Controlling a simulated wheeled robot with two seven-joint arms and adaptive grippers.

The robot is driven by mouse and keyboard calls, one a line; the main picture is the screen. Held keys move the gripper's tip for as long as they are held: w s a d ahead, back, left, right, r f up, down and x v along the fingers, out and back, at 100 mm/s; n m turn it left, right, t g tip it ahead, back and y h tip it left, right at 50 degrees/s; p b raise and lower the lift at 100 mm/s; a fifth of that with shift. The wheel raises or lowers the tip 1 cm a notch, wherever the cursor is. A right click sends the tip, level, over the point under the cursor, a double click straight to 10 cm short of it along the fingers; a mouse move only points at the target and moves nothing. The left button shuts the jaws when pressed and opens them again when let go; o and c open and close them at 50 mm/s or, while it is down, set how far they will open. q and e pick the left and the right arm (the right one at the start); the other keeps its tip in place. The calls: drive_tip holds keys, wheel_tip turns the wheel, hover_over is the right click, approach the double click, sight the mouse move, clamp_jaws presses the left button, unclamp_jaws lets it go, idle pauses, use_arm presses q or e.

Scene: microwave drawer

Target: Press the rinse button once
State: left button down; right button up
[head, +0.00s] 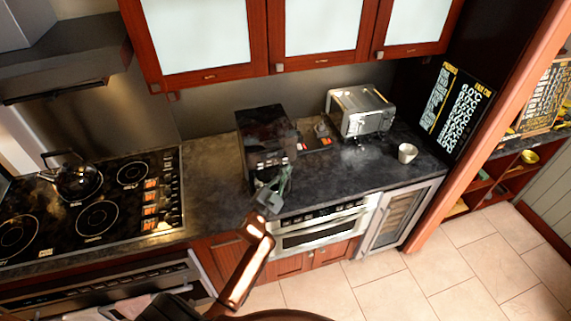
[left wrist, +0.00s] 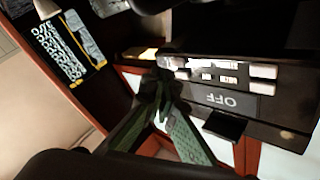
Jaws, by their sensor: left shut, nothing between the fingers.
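A black coffee machine (head: 262,128) stands on the dark counter, left of the toaster oven. In the left wrist view its front panel (left wrist: 225,75) shows several small light buttons (left wrist: 205,70) and an "OFF" label (left wrist: 230,100). I cannot read which button is rinse. My left gripper (head: 287,172) is in front of the machine's lower front. In the left wrist view the gripper (left wrist: 160,85) has its dark green fingers shut and empty, with the tips near the panel's left end. I cannot tell whether they touch it. My right gripper is not in view.
A silver toaster oven (head: 360,110) and a white cup (head: 407,152) stand to the right on the counter. A stove (head: 95,205) with a kettle (head: 77,178) is at the left. Wall cabinets (head: 320,35) hang above. The counter between machine and cup is mostly clear.

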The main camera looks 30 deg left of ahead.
use_arm(q)
drive_tip(key=shift+w+a, duration=0.1)
drive_tip(key=shift+w+a, duration=0.2)
drive_tip(key=shift+a, duration=0.05)
idle(0.3)
drive_tip(key=shift+w+a, duration=0.2)
drive_tip(key=shift+a, duration=0.05)
idle(0.6)
drive_tip(key=shift+s+d, duration=0.5)
drive_tip(key=shift+d, duration=0.1)
drive_tip(key=shift+s+d+p, duration=0.7)
drive_tip(key=shift+s+d, duration=0.95)
drive_tip(key=shift+d, duration=0.25)
